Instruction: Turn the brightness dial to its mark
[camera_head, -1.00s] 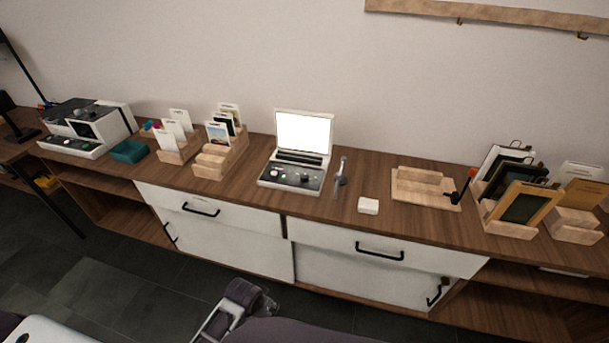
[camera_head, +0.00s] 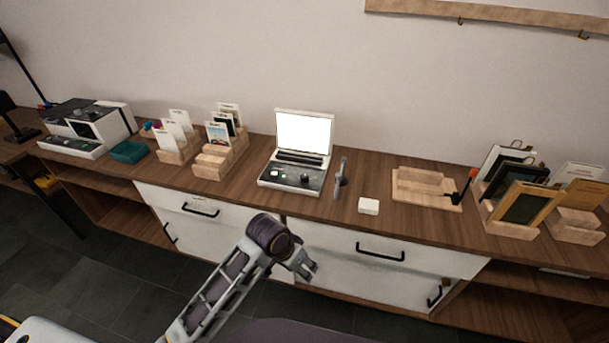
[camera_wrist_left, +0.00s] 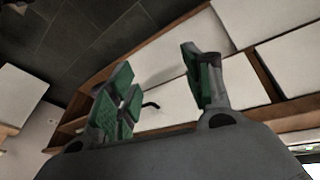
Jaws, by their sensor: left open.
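A device with a lit white screen (camera_head: 303,134) stands on the wooden counter. My right gripper is not in view.
A grey upright tool (camera_head: 341,176) and a small white block (camera_head: 368,206) stand right of the device. Wooden card holders (camera_head: 212,163) stand to its left. The counter's front edge and drawer handles (camera_head: 379,252) lie close to my left arm.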

